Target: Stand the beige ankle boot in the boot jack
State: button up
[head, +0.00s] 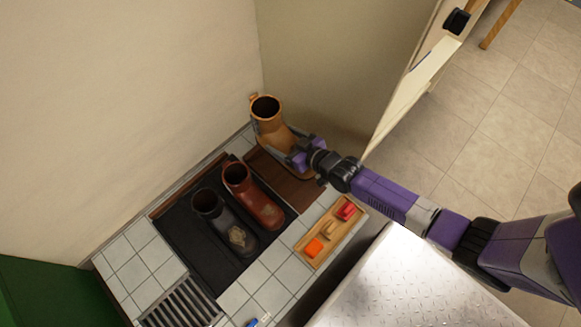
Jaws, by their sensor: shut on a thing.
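The beige ankle boot (268,125) is tan-orange, with its round dark opening facing up and a pull loop at the back. It is near the wall corner in the head view. My gripper (299,154) is shut on its front part, coming from the right, and hides some of the toe. A flat dark brown wooden piece (292,185) lies just below the boot in the picture; I cannot tell whether it is the boot jack or whether the boot touches it.
A red-brown boot (258,200) and a black boot (222,222) stand on a black mat (181,235). A wooden tray (327,247) holds red and orange items. A metal grate (182,303) lies at lower left. Walls close in behind the beige boot; a white panel (405,95) stands right.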

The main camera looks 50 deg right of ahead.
notch_tip(320, 180, down, 20)
jog(key=b, duration=1.1)
jog(key=shift+r, duration=0.15)
jog(key=o, duration=2.1)
jog(key=shift+f, duration=0.2)
jog(key=shift+r, duration=0.25)
jog(key=shift+p+v, duration=3.4)
jog(key=shift+v, duration=2.7)
